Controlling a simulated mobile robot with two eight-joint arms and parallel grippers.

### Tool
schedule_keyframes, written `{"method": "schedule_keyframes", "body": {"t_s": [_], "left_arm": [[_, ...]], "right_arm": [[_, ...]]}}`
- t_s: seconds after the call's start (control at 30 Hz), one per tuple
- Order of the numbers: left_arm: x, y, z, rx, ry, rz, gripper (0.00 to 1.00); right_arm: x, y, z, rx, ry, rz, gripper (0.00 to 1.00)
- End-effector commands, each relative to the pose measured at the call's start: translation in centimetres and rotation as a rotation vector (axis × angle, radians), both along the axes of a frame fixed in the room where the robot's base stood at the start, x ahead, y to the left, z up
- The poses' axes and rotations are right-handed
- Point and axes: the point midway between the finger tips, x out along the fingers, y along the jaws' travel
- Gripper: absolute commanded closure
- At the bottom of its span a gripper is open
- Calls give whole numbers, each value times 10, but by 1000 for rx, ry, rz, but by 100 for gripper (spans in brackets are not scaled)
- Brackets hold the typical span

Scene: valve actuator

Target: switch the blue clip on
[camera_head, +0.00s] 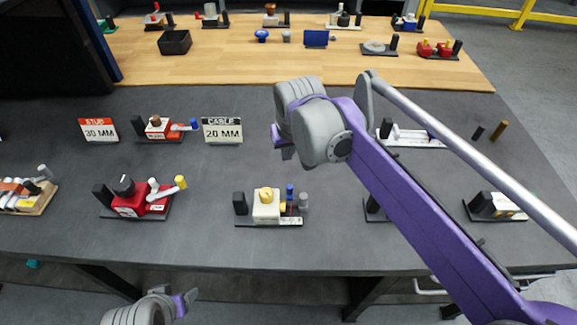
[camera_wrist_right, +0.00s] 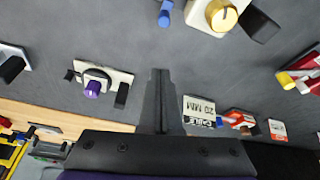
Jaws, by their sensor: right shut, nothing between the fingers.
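I cannot tell for certain which part is the blue clip. A small upright blue piece (camera_head: 290,193) stands on the device with the cream block (camera_head: 266,212) and yellow knob, in the front middle of the table. The blue piece also shows in the right wrist view (camera_wrist_right: 166,13), beside the cream block with its gold knob (camera_wrist_right: 223,15). My right gripper (camera_head: 287,152) is above the table, behind that device, partly hidden by its wrist. In the right wrist view its fingers (camera_wrist_right: 161,73) are together and empty. My left arm shows at the bottom left; its gripper (camera_head: 190,297) is barely visible.
A red device (camera_head: 130,205) stands left of the cream one. The CABLE 20 MM sign (camera_head: 222,130) and a device with a blue-tipped lever (camera_head: 158,128) stand behind. My right arm hides part of the right side. Bare grey table (camera_head: 220,175) lies between devices.

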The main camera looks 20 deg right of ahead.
Motion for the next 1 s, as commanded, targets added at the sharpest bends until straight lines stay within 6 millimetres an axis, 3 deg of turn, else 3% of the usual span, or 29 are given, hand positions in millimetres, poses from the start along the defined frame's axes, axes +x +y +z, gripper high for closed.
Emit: {"method": "schedule_keyframes", "body": {"t_s": [0.47,0.7,1.0], "left_arm": [[-2,0,-9,0,3,0,30],[-1,0,-5,0,2,0,30],[-1,0,-4,0,2,0,30]], "right_arm": [[31,1,-90,0,0,-1,100],[-3,0,-87,0,0,0,100],[-10,0,-87,0,0,0,100]]}}
